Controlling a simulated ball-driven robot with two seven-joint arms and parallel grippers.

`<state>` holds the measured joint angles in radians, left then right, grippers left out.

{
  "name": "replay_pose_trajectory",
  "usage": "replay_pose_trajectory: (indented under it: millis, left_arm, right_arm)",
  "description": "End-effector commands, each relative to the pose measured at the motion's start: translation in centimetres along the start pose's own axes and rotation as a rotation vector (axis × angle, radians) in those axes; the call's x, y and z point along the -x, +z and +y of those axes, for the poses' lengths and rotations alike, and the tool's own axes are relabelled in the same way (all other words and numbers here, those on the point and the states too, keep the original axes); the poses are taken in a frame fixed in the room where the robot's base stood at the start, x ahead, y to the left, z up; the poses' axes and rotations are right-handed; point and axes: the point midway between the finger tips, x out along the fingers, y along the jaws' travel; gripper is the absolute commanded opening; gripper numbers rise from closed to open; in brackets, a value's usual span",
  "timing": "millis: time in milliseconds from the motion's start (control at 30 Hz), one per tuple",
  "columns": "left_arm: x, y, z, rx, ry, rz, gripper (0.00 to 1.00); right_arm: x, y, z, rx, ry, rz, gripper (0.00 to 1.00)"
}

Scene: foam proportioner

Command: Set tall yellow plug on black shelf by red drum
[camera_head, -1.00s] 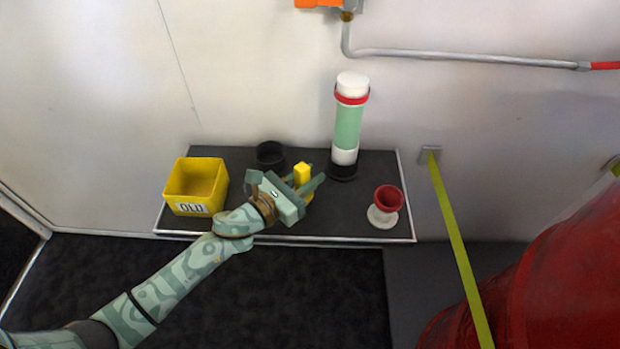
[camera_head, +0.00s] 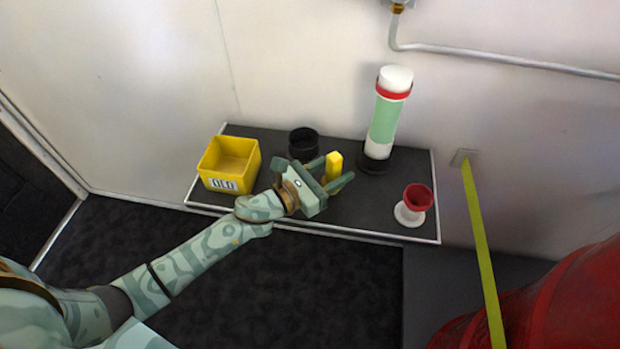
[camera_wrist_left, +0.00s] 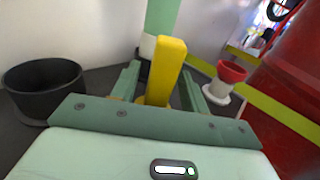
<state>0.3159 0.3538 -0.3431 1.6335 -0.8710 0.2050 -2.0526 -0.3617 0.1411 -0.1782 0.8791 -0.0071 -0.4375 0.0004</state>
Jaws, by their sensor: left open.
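The tall yellow plug (camera_head: 333,164) stands upright on the black shelf (camera_head: 270,140), in front of the green and white cylinder. My left gripper (camera_head: 335,173) is open, its two fingers on either side of the plug. In the left wrist view the plug (camera_wrist_left: 168,72) rises between the fingers, with small gaps showing beside it; its foot is hidden by the gripper body. The red drum (camera_head: 565,300) is at the lower right in the head view. My right gripper is not in view.
On the shelf stand a yellow box marked OLD (camera_head: 229,163), a black cup (camera_head: 303,144), a green and white cylinder (camera_head: 384,120) and a red and white cup (camera_head: 414,205). A yellow-green strap (camera_head: 480,245) runs down right of the shelf.

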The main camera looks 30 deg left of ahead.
Motion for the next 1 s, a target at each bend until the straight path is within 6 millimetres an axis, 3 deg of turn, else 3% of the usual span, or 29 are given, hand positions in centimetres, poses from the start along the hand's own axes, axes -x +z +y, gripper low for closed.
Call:
replay_pose_trajectory:
  millis: [200,400,600,1000]
  left_arm:
    - [5.5,0.2,-0.1,0.0,0.001,0.002,0.45]
    - [9.1,0.1,0.0,0.001,0.001,0.0,0.45]
    - [10.4,0.1,0.0,-0.001,0.0,0.0,0.45]
    - [10.4,0.0,0.1,0.021,0.014,0.004,0.45]
  right_arm:
    - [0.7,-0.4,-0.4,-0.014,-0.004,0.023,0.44]
    - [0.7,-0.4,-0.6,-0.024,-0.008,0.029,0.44]
    - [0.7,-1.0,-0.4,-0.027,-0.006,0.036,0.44]
    - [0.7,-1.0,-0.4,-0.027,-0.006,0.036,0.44]
